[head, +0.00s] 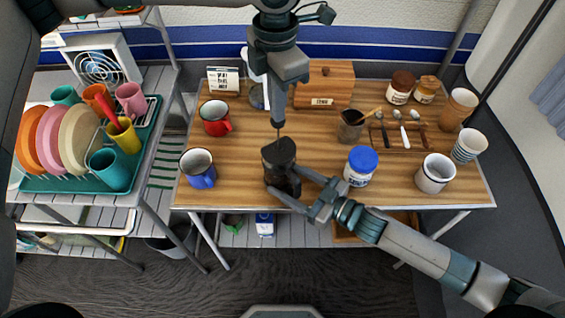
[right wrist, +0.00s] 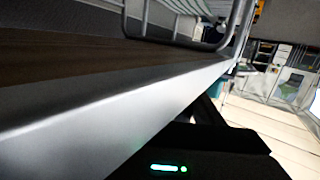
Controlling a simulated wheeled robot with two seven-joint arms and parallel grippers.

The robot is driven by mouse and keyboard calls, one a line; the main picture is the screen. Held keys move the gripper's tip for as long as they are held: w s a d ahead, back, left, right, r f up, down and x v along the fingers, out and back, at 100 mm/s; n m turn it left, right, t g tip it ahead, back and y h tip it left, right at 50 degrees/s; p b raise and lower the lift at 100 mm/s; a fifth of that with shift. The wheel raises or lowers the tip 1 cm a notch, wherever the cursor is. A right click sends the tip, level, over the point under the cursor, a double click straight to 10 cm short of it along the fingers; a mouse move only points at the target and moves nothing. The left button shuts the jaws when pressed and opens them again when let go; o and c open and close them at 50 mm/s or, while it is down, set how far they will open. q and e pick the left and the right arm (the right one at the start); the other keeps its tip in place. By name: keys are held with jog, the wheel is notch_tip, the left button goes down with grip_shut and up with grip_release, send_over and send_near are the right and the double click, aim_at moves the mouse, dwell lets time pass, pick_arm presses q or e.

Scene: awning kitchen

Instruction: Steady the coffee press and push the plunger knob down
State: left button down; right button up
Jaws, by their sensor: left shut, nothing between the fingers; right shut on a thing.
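The dark coffee press (head: 281,180) stands upright near the front edge of the wooden table, with its black lid on top. A thin plunger rod (head: 279,131) rises from the lid. My left gripper (head: 279,104) is shut and empty, pointing down right above the rod. The knob is hidden or too small to make out, so I cannot tell whether the gripper touches it. My right gripper (head: 287,193) reaches in from the right, its fingers shut around the press's lower body. The press cannot be made out in the right wrist view.
A blue-lidded jar (head: 361,167) stands close right of the press, near my right gripper. A blue mug (head: 198,168) and red mug (head: 215,118) stand to the left. A wooden box (head: 324,86) is behind. The table's front edge (head: 330,207) is close.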

pick_arm(q)
send_over(278, 148)
jog(key=shift+f, duration=3.35)
jog(key=shift+r, duration=3.05)
notch_tip(278, 148, up, 12)
pick_arm(e)
jog(key=o, duration=0.9)
